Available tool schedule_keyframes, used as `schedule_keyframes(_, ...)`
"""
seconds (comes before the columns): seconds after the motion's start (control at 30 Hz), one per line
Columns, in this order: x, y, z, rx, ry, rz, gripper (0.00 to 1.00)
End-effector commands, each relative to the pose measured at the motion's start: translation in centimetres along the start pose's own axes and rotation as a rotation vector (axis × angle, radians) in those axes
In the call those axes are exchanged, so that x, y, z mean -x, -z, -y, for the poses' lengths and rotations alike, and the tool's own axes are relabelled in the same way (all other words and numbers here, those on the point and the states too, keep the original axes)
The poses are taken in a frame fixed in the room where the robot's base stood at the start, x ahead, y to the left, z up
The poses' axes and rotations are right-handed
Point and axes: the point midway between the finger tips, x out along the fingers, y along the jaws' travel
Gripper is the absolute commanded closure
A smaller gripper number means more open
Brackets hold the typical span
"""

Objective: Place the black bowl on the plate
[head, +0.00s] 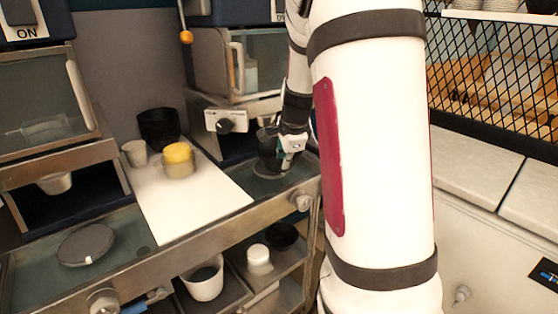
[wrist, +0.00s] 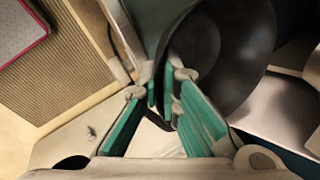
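A black bowl (head: 268,148) is partly hidden behind my gripper (head: 291,148) in the head view, at the right end of the counter. In the wrist view the dark bowl (wrist: 232,50) fills the upper middle. Its rim runs down between the green fingers of my gripper (wrist: 167,95), which are close together on it. A round grey plate (head: 270,173) shows just under the bowl. I cannot tell whether bowl and plate touch. Another grey disc (head: 86,244) lies on the left counter.
A white board (head: 190,205) holds a yellow-topped jar (head: 178,160), a small cup (head: 135,152) and a black container (head: 158,127) at its back. A machine with a knob (head: 226,121) stands behind. A white pot (head: 203,279) and a dark bowl (head: 283,236) sit on the lower shelf.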

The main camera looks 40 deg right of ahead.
Motion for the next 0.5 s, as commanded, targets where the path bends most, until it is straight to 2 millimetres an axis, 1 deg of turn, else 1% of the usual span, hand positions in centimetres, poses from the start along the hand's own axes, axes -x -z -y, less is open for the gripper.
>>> schedule_keyframes(0.03,-0.7,0.1,1.2,0.0,0.0,-0.002,1.0)
schedule_keyframes(0.2,-2.4,0.0,4.3,0.001,0.0,-0.002,1.0)
schedule_keyframes(0.3,-3.0,-0.1,5.4,0.001,0.0,-0.001,1.0)
schedule_keyframes(0.5,-3.5,-0.1,6.4,-0.001,0.001,-0.001,1.0)
